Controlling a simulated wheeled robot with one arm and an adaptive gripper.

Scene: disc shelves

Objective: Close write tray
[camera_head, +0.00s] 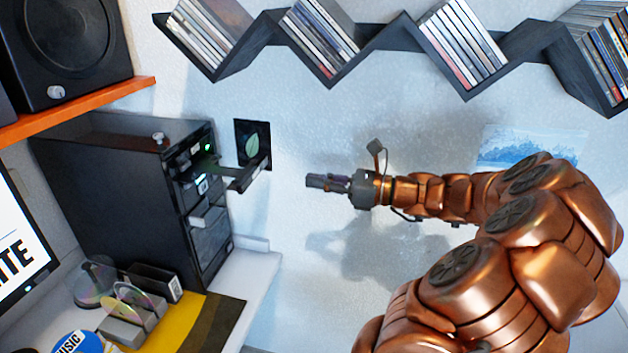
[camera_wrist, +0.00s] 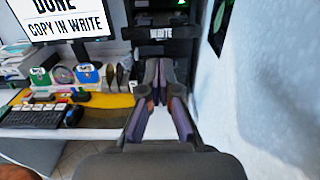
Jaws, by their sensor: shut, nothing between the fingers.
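The write tray stands pulled out from the upper part of a black disc tower (camera_head: 95,190). Its dark front panel (camera_head: 250,174) is held out from the tower's face, to the left of my gripper in the head view. In the wrist view the tray front (camera_wrist: 160,33) carries the label WRITE and lies straight ahead of the fingertips. My gripper (camera_head: 312,182) is shut and empty, pointing at the tray with a visible gap between them. It also shows in the wrist view (camera_wrist: 162,72). I cannot see whether a disc lies in the tray.
A monitor (camera_wrist: 62,20) reads DONE, COPY IN WRITE. The white desk (camera_head: 252,275) below holds disc holders (camera_head: 135,315) and a keyboard (camera_wrist: 35,115). A zigzag shelf (camera_head: 385,38) with discs hangs above. The wall is close behind; the space between gripper and tray is clear.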

